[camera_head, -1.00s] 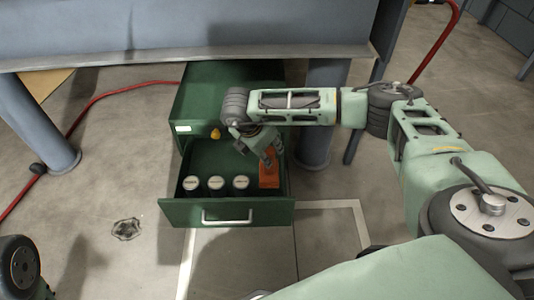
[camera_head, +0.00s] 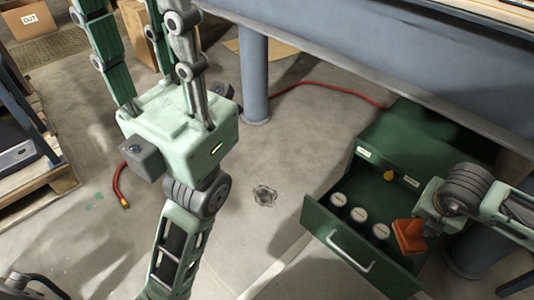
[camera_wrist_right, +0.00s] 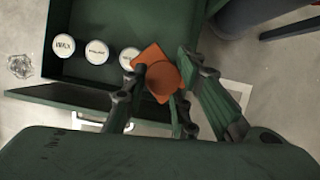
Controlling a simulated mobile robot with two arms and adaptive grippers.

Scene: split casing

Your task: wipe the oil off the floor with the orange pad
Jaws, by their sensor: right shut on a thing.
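The orange pad (camera_head: 408,237), with a rounded orange grip, is held by my right gripper (camera_head: 428,217) at the right end of the open green drawer (camera_head: 340,245). In the right wrist view the fingers close on the pad (camera_wrist_right: 152,56) from both sides. I cannot tell how far it is above the drawer bottom. A dark, ragged-edged patch (camera_head: 264,195), apparently the oil, is on the floor left of the drawer; it also shows in the right wrist view (camera_wrist_right: 20,66). My left gripper (camera_head: 140,12) is empty, its fingers spread, their tips cut off at the top.
Several white-lidded cans (camera_head: 359,214) stand in the drawer beside the pad. A blue-grey bench leg (camera_head: 254,75) and a red hose (camera_head: 310,86) are behind the patch. A pallet (camera_head: 40,185) stands at the left edge.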

